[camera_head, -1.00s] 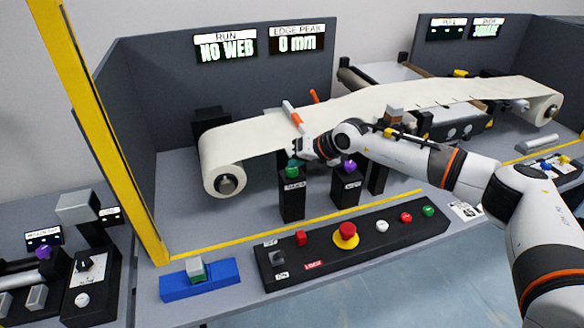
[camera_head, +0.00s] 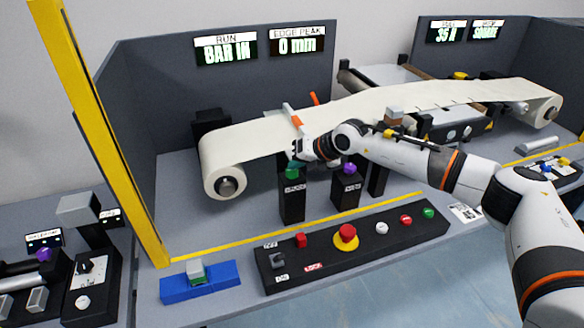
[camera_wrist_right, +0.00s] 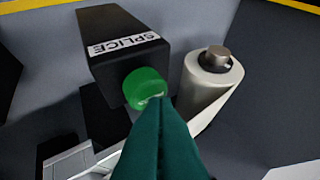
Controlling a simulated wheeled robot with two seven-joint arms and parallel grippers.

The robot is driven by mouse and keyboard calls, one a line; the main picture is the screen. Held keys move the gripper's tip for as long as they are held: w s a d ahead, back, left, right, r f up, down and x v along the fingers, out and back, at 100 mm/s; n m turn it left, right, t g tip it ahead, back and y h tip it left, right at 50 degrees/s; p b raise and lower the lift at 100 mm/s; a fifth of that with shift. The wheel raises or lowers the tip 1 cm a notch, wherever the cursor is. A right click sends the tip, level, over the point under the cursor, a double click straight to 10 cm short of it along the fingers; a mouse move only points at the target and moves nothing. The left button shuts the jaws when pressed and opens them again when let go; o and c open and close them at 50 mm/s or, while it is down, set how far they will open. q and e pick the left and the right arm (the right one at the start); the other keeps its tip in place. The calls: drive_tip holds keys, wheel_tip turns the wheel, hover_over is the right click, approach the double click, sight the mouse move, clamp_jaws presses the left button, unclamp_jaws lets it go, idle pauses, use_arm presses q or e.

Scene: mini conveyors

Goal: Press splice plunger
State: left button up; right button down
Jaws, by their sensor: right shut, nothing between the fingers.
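The splice plunger is a green round knob (camera_head: 291,171) on a black post (camera_head: 292,203) in front of the paper web. In the right wrist view the green knob (camera_wrist_right: 145,88) sticks out of the black block labelled SPLICE (camera_wrist_right: 122,46). My right gripper (camera_head: 297,152) is just above the knob, with its dark green fingers (camera_wrist_right: 160,112) shut together and empty. The fingertips overlap the knob's lower edge in the wrist view and appear to touch it. My left gripper is not in view.
A second black post with a purple knob (camera_head: 349,168) stands close on the right. The white web (camera_head: 260,138) runs behind, from the left roll (camera_head: 222,172) to the right roll (camera_head: 547,111). A button panel (camera_head: 330,251) lies in front. A display (camera_head: 225,48) reads BAR IN.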

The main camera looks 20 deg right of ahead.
sight(297, 172)
drive_tip(key=shift+r, duration=0.6)
drive_tip(key=shift+r+p, duration=1.75)
drive_tip(key=shift+r, duration=0.8)
